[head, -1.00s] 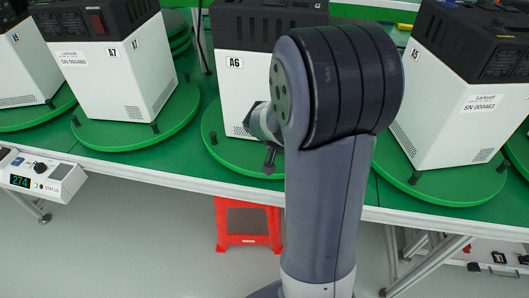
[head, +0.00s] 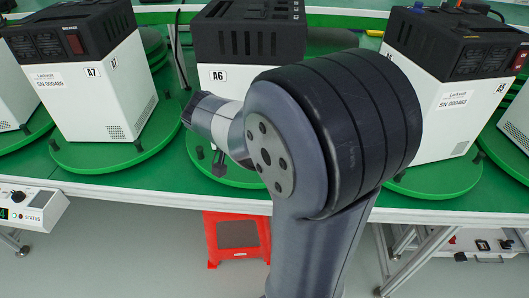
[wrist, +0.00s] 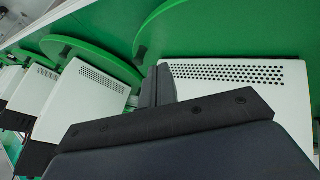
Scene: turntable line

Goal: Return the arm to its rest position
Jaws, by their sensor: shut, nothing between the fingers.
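My arm rises in the front of the head view, its large dark joint (head: 345,135) standing before the A6 unit and overlapping the lower left of the unit to its right. A grey wrist link (head: 215,118) sticks out to the left in front of the A6 unit. The rest of my gripper is largely hidden behind the arm there. In the wrist view my gripper (wrist: 159,85) shows as dark fingers close together, shut and empty. A white vented unit face (wrist: 240,75) lies beyond the fingers; I cannot tell whether they touch it.
Black-and-white units A7 (head: 92,85), A6 (head: 217,55) and one at right (head: 440,75) stand on round green turntables (head: 110,158) along a green bench. A red stool (head: 211,238) is under the bench. A status box (head: 30,207) hangs at the left front edge.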

